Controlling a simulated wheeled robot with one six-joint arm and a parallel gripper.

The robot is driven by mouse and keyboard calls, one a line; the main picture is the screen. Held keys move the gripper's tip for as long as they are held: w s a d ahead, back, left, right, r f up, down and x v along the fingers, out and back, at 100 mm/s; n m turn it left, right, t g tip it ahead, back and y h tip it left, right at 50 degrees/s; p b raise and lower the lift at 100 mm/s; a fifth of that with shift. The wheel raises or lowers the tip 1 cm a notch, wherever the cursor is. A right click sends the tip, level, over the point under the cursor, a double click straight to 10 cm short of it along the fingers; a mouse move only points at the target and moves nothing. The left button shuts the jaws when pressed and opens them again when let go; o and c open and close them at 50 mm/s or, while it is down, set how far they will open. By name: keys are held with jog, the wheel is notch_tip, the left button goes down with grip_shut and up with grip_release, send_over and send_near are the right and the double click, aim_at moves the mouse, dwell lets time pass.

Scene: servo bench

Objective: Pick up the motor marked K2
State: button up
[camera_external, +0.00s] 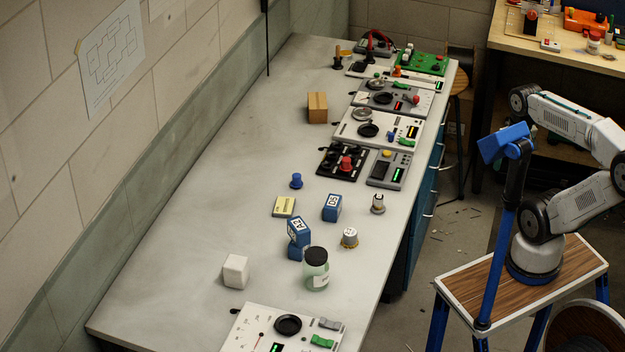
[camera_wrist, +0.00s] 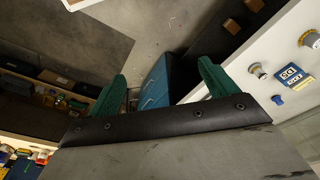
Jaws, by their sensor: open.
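No mark that clearly reads K2 can be made out. In the external view a blue block (camera_external: 332,207) with a white label that looks like D5 lies on the bench; it also shows at the right of the wrist view (camera_wrist: 291,75). Left of and nearer than it, a blue block with a label like A2 (camera_external: 298,231) stands tilted on or against another blue block (camera_external: 295,253). My gripper (camera_wrist: 162,72) shows in the wrist view with two green fingers wide apart, empty, off the bench edge.
Near the blocks are a white cube (camera_external: 236,271), a jar (camera_external: 316,270), two capped round parts (camera_external: 349,237) (camera_external: 378,204), a blue knob (camera_external: 296,181) and a yellowish pad (camera_external: 284,207). Control panels (camera_external: 380,130) line the bench's far right. The bench's left side is clear.

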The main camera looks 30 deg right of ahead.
aim_at(373, 208)
jog(key=c, duration=0.8)
jog(key=w+a+f+m+g+y, duration=0.3)
jog(key=w+a+f+m+y, duration=0.15)
jog(key=a+f, duration=0.35)
jog(key=w+a+f+m+g+y, duration=0.3)
jog(key=a+f+y, duration=0.2)
jog(key=a, duration=0.6)
jog(key=w+a+f+m+t+y, duration=0.1)
jog(key=w+a+m+t, duration=0.1)
jog(key=w+m, duration=0.2)
jog(key=w+a+f+m+t+y, duration=0.1)
jog(key=w+f+m+t, duration=0.1)
jog(key=w+m, duration=0.2)
jog(key=w+a+f+m+t+y, duration=0.2)
jog(key=w+m+t, duration=0.1)
jog(key=w+m, duration=0.1)
jog(key=shift+w+a+f+m, duration=0.25)
jog(key=shift+w+a+m, duration=0.05)
jog(key=shift+w+m, duration=0.1)
jog(key=shift+w+r+x, duration=0.1)
jog(key=shift+r+x, duration=0.05)
jog(key=shift+x, duration=1.1)
jog(key=shift+w+r+x, duration=0.1)
jog(key=shift+r+x, duration=0.05)
jog(key=shift+x, duration=1.1)
jog(key=shift+w+r+x, duration=0.1)
jog(key=shift+r+x, duration=0.05)
jog(key=shift+x, duration=1.05)
